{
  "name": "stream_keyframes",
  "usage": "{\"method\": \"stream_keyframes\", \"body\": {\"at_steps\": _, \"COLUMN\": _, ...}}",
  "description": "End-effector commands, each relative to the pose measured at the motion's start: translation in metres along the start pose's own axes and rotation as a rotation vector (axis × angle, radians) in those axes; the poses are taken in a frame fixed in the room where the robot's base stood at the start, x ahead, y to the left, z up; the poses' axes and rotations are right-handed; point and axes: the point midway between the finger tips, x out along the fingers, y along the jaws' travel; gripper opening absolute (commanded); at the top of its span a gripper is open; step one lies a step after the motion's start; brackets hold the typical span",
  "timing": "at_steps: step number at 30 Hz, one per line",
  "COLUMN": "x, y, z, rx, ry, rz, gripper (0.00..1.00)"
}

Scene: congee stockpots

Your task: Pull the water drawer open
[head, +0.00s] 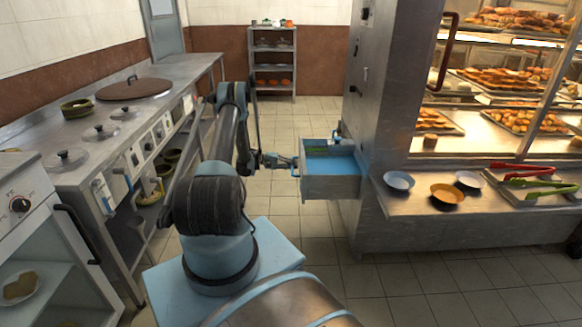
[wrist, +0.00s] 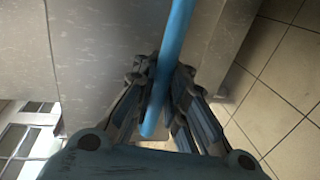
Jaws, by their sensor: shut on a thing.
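The water drawer (head: 331,187) is a metal box with blue water inside. It sticks out from the left side of the tall steel cabinet, so it stands open by some amount. My gripper (head: 284,162) is at the drawer's front, on its left side. In the wrist view my gripper (wrist: 160,105) is shut on a blue bar handle (wrist: 177,35), which runs between its fingers. The handle is too small to make out clearly in the head view.
The steel cabinet (head: 387,110) bears a shelf with bowls (head: 447,193) and tongs (head: 520,169). A counter with lidded pots (head: 134,90) runs along the left. Tiled floor (head: 285,205) lies clear between them. A rack (head: 272,62) stands at the back.

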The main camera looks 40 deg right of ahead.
Motion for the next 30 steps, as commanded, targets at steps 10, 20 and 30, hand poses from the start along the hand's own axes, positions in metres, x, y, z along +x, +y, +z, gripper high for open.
{"method": "stream_keyframes", "body": {"at_steps": 10, "x": 0.003, "y": 0.0004, "z": 0.0017, "rx": 0.001, "ry": -0.007, "rz": 0.0, "gripper": 0.0}}
{"method": "stream_keyframes", "body": {"at_steps": 20, "x": 0.0048, "y": 0.0009, "z": 0.0016, "rx": 0.001, "ry": -0.008, "rz": 0.0, "gripper": 0.33}}
{"method": "stream_keyframes", "body": {"at_steps": 30, "x": -0.0005, "y": 0.001, "z": 0.0011, "rx": 0.001, "ry": -0.007, "rz": 0.0, "gripper": 0.33}}
